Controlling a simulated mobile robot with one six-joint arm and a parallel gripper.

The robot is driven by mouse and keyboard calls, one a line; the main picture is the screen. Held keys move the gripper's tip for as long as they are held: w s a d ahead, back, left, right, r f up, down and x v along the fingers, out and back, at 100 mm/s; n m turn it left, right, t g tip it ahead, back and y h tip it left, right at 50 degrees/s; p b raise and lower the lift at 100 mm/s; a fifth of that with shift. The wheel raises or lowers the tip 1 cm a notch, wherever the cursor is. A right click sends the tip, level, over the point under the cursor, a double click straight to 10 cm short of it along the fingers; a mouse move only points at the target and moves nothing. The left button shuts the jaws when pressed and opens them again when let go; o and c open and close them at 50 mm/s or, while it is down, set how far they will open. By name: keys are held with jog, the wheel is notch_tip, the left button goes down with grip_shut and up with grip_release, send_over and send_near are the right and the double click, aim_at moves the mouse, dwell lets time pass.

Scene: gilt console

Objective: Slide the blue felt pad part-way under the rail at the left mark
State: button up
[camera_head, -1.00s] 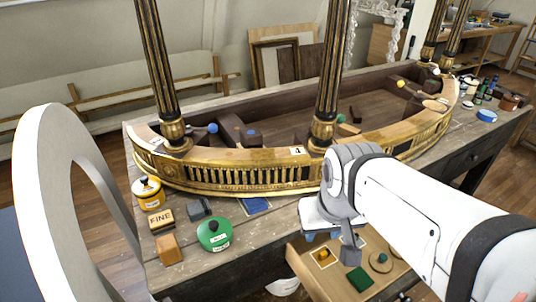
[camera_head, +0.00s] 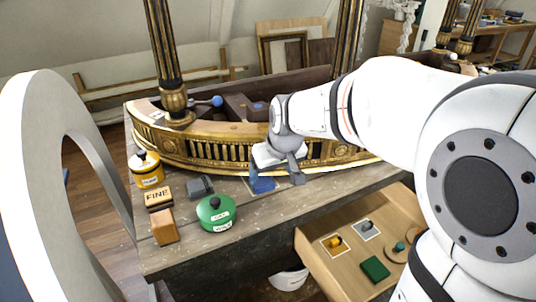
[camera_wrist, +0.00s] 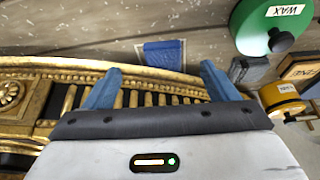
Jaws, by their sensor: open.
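The blue felt pad (camera_wrist: 165,54) lies flat on the worn bench at the front of the gilt rail (camera_wrist: 150,77), with a pale outline beside it. In the wrist view its near edge meets the rail; I cannot tell whether any of it is underneath. My gripper (camera_wrist: 161,72) is open and empty, its blue fingers apart on either side of the pad's line, the pad lying beyond the tips. In the head view my gripper (camera_head: 280,180) hangs in front of the gilt rail (camera_head: 205,157) and largely hides the pad.
A green wax tin (camera_head: 216,213), a grey block (camera_head: 199,187), a FINE block (camera_head: 158,197), a wooden block (camera_head: 164,228) and a yellow jar (camera_head: 147,171) stand left of the pad. An open drawer (camera_head: 318,267) with small items juts out below. Gilt columns (camera_head: 163,50) rise behind.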

aim_at(265, 186)
jog(key=shift+w+a+f, duration=0.1)
jog(key=shift+w+a, duration=0.05)
jog(key=shift+w, duration=0.1)
jog(key=shift+f, duration=0.1)
jog(key=x, duration=0.7)
jog(key=shift+w+a+f, duration=0.1)
jog(key=shift+w+f, duration=0.05)
jog(key=shift+f, duration=0.1)
jog(key=shift+c, duration=0.3)
jog(key=c, duration=1)
jog(key=shift+w, duration=0.1)
